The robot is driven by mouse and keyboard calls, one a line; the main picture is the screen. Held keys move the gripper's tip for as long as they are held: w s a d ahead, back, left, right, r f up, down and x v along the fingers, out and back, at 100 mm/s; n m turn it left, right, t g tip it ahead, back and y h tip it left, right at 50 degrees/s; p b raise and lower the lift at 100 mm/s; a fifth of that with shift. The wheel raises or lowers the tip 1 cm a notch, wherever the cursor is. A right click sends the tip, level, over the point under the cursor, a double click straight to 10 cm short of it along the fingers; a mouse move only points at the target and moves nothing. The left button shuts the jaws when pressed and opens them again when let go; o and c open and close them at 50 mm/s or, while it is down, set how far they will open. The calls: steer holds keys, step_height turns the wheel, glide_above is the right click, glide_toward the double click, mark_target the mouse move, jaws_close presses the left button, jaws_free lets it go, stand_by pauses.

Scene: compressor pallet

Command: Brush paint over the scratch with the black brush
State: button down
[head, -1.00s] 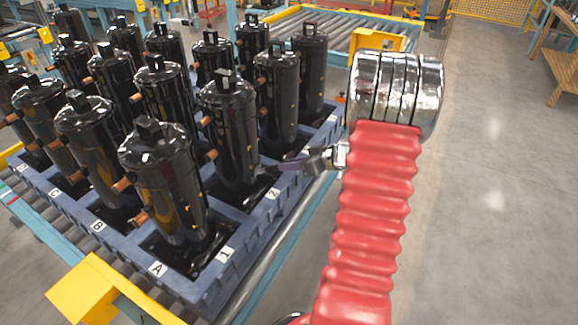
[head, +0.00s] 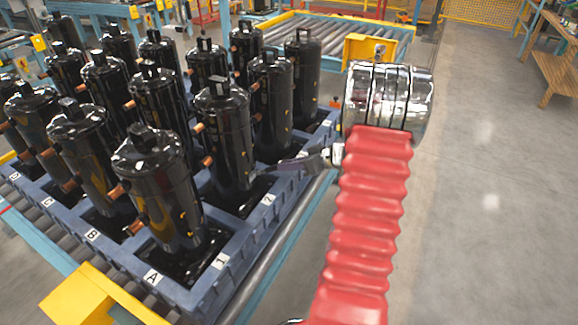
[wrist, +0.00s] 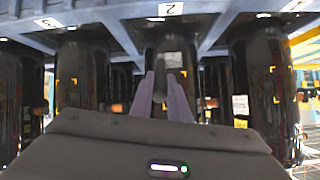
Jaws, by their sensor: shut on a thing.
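My gripper (head: 285,164) is beside the pallet's right edge. It reaches left toward the lower side of the black compressor (head: 222,132) by label 2. Its two purple-grey fingers are shut on the black brush (wrist: 162,82), which shows as a dark shape between them in the wrist view. In the head view, the thin dark tip ends close to that compressor's lower side. I cannot tell whether it touches. The scratch cannot be made out in either view, and no paint patch is visible.
A blue pallet (head: 236,272) holds several upright black compressors with copper stubs, standing close together. It rests on a roller conveyor. A yellow block (head: 88,297) is at the near left. Another yellow box (head: 368,47) stands behind my arm. Grey floor (head: 480,200) on the right is clear.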

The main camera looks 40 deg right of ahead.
steer(key=shift+s+a, duration=0.25)
steer(key=shift+a, duration=0.5)
steer(key=shift+s+a, duration=0.25)
steer(key=shift+a, duration=0.5)
steer(key=shift+s+a, duration=0.3)
steer(key=shift+a, duration=0.45)
steer(key=shift+s+a, duration=0.3)
steer(key=shift+a, duration=0.4)
steer(key=shift+r, duration=0.5)
steer(key=shift+w+d, duration=0.1)
